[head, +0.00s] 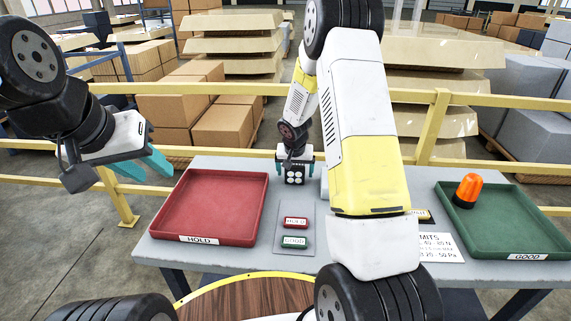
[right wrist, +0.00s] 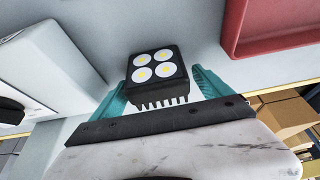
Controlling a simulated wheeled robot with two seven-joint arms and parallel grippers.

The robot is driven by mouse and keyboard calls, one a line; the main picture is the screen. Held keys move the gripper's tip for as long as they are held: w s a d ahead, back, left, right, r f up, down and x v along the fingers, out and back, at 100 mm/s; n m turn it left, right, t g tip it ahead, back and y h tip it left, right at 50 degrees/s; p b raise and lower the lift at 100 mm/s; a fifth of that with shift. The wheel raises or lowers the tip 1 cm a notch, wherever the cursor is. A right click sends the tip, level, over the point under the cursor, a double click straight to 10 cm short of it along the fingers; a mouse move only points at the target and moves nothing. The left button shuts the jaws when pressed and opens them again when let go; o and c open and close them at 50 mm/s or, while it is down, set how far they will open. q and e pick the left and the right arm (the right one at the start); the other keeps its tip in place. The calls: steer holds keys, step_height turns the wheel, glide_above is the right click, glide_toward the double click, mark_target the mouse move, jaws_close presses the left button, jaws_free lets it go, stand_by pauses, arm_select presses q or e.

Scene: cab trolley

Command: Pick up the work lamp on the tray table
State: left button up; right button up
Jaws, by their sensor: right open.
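The work lamp (head: 294,178) is a small black block with several round white-yellow lights, near the back of the grey table, between the red tray and my right arm. In the right wrist view the lamp (right wrist: 155,70) lies between the two teal fingers, with its dark ribbed side toward my palm. My right gripper (head: 294,168) is open around it; its fingers (right wrist: 160,82) stand on either side with small gaps visible. My left gripper (head: 148,174) hangs empty left of the table, its teal fingers apart.
A red tray (head: 208,236) marked HOLD is at left. A green tray (head: 500,244) marked GOOD holds an orange beacon (head: 467,190) at right. A button panel (head: 296,212) stands between. A white box (right wrist: 50,70) is beside the lamp. A yellow rail (head: 230,88) runs behind.

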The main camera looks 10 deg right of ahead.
steer(key=shift+c, duration=0.2)
steer(key=c, duration=1.8)
steer(key=shift+c, duration=0.2)
steer(key=shift+r, duration=0.15)
